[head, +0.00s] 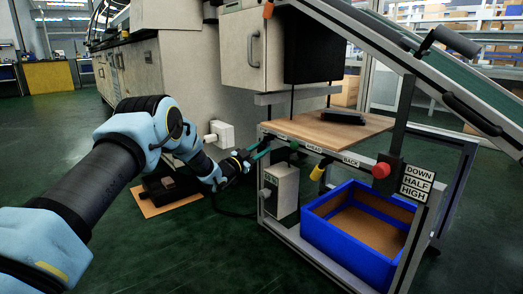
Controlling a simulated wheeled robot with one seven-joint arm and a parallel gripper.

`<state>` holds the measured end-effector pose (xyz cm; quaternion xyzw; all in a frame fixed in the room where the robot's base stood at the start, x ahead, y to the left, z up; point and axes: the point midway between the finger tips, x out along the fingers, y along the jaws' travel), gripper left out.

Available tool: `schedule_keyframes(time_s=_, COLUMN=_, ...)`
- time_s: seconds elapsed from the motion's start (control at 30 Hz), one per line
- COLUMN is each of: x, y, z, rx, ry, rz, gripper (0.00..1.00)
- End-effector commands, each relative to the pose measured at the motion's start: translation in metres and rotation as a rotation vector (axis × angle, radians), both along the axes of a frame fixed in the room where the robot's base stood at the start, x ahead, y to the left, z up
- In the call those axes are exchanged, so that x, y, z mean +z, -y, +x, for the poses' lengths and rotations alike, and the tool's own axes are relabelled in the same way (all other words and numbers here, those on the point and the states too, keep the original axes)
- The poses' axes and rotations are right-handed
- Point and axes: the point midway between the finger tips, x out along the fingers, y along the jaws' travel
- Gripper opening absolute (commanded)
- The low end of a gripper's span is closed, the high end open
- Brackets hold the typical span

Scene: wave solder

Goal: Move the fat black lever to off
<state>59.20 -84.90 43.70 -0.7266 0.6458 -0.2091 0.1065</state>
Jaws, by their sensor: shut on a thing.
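My gripper (258,155) is at the front left end of the machine's label rail, with its fingers shut. It is closed on a dark part there, which looks like the fat black lever but is mostly hidden by the fingers. The lever's exact angle cannot be told. A small label (281,142) beside it is too small to read. My arm reaches in from the left.
A blue crate (345,247) stands below. A wooden board (320,130) carries a black block (343,117). The floor in front is clear.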

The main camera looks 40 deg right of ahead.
Motion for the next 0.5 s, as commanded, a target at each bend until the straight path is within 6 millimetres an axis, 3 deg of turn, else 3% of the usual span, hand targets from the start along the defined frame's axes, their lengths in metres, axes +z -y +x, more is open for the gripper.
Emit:
schedule_keyframes(time_s=0.03, x=0.0, y=-0.0005, z=0.0008, rx=0.001, ry=0.001, rz=0.001, gripper=0.36)
schedule_keyframes(time_s=0.3, x=0.0001, y=-0.0003, z=0.0005, rx=0.001, ry=0.0, rz=0.0, gripper=0.64)
schedule_keyframes(time_s=0.5, x=0.0001, y=-0.0003, z=0.0003, rx=0.001, ry=0.0, rz=0.0, gripper=0.64)
